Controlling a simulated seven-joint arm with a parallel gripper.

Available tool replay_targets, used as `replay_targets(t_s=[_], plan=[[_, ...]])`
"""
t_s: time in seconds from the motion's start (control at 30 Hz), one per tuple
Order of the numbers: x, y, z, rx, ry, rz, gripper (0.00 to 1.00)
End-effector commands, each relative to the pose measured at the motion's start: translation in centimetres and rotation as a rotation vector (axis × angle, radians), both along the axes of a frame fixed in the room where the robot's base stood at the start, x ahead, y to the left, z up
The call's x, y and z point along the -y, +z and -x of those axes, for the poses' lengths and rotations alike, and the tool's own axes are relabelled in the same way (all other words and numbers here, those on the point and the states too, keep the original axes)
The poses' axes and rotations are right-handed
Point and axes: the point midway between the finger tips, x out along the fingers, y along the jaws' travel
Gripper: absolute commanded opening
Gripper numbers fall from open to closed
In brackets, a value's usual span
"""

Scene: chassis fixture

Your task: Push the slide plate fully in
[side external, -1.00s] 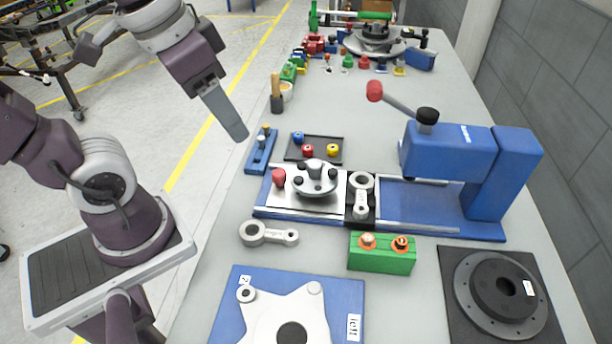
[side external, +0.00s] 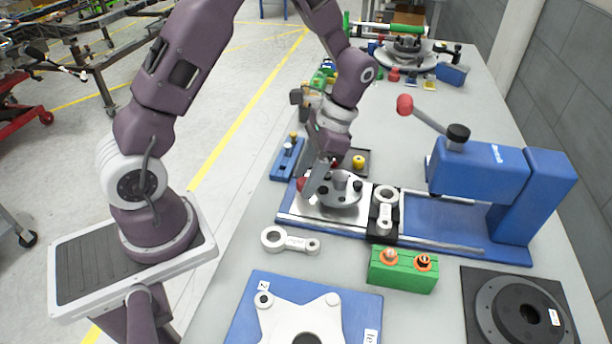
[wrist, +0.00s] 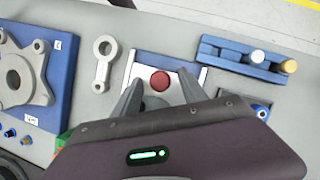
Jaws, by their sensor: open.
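The silver slide plate (side external: 327,212) lies on the blue rail base (side external: 466,235), at its left part. It carries a round grey hub (side external: 340,190) and a red knob (side external: 301,184) at its left end. My gripper (side external: 311,188) points down over that left end, close to the knob. In the wrist view my gripper (wrist: 158,92) is open, with the red knob (wrist: 160,81) showing between its separated fingers. I cannot tell whether a finger touches the knob. My gripper body hides most of the plate in the wrist view.
A blue press (side external: 490,170) with a red-tipped lever stands over the right of the rail. A connecting rod (side external: 384,212) sits at the plate's right end. A green block (side external: 402,270), a loose rod (side external: 288,241) and a blue fixture (side external: 262,300) lie in front.

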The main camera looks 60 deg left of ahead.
Motion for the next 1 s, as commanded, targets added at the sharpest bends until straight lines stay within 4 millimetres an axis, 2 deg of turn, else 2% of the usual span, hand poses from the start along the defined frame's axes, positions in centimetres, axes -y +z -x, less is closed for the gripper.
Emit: replay_targets(t_s=[0.27,0.5,0.53,1.0], plan=[[-0.05,-0.33,0.14,0.001,0.0,-0.001,0.5],[-0.04,-0.3,0.14,0.001,0.0,0.0,0.03],[-0.03,-0.3,0.14,0.001,0.0,0.0,0.0],[-0.01,-0.26,0.15,0.001,0.0,0.0,0.0]])
